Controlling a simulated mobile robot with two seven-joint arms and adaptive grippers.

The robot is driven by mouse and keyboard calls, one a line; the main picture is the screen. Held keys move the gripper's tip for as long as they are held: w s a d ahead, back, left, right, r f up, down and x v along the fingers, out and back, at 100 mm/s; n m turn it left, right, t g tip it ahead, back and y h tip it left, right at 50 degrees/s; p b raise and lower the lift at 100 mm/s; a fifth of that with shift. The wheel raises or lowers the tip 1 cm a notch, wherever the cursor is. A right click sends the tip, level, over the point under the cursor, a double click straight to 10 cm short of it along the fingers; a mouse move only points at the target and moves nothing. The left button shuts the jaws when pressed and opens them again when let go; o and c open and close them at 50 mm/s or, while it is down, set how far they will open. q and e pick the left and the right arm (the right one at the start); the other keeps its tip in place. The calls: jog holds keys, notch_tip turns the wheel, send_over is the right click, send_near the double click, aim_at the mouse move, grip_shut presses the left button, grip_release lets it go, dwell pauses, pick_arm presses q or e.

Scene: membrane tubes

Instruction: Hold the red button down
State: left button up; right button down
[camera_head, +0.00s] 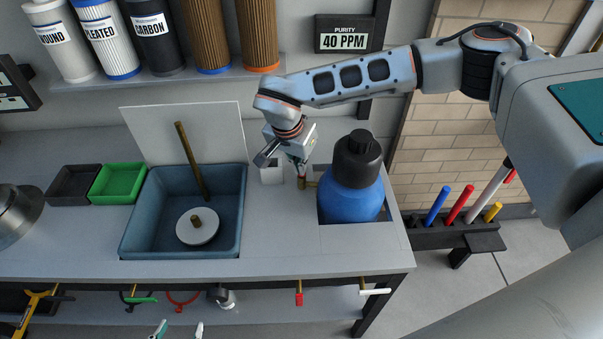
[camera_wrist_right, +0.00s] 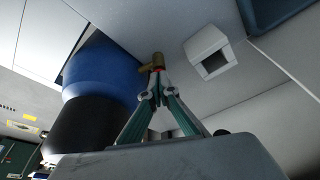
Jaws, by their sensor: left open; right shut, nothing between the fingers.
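My right gripper (camera_head: 302,176) is shut with nothing between its fingers. It points down at a small brass fitting (camera_head: 302,184) on the counter beside the blue tank. In the right wrist view, the fingertips (camera_wrist_right: 157,78) meet the brass fitting (camera_wrist_right: 158,60) or lie just in front of it.
A blue tank (camera_head: 350,203) with a black cap stands right of the fitting. A white hollow block (camera_head: 271,174) stands left of it. A blue sink (camera_head: 128,236) holds a white disc (camera_head: 197,227). A wall display (camera_head: 346,40) reads 40 PPM.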

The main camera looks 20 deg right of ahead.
dwell(0.4)
jog(key=shift+w+d+f, duration=0.1)
jog(key=shift+f, duration=0.35)
dwell(0.3)
dwell(0.9)
dwell(1.1)
jog(key=shift+r, duration=0.1)
dwell(3.0)
jog(key=p+v, duration=0.4)
jog(key=v, duration=0.2)
jog(key=shift+r+p, duration=0.4)
dwell(0.4)
dwell(0.5)
